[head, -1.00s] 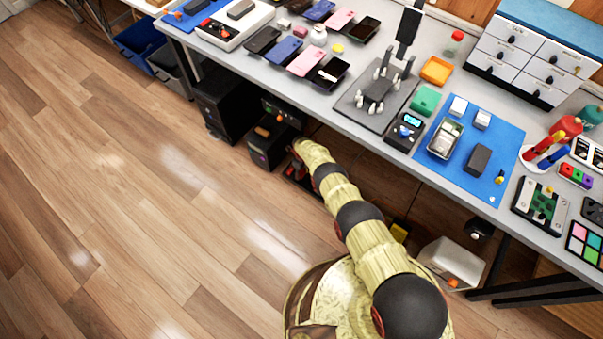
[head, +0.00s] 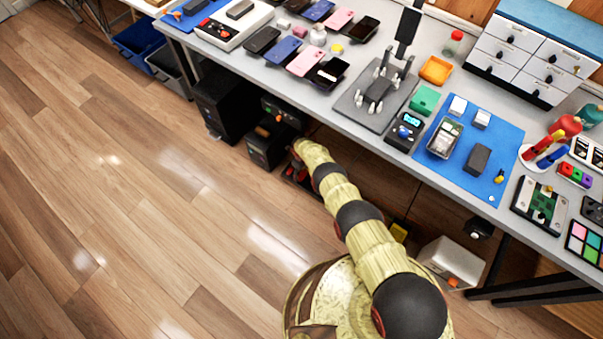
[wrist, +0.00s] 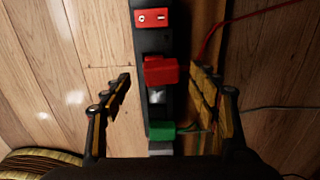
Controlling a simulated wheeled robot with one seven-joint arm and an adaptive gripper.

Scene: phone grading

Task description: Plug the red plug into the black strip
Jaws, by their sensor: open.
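The black strip (wrist: 141,60) runs up the middle of the wrist view. It has a red rocker switch (wrist: 152,18) at its far end. The red plug (wrist: 160,71) sits over the strip between the fingertips of my gripper (wrist: 161,74), which is open with a gap on both sides. I cannot tell whether the plug is seated in a socket. A green plug (wrist: 162,130) is on the strip nearer to me, with a pale grey piece between the two. In the head view my arm's end reaches under the bench and hides most of the strip.
A red cable (wrist: 212,32) lies on the wood floor right of the strip, with dark cables nearby. The workbench (head: 345,125) overhangs my arm. Black boxes (head: 225,100) stand under it, and a white bin (head: 450,262) stands to the right. The floor at left is clear.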

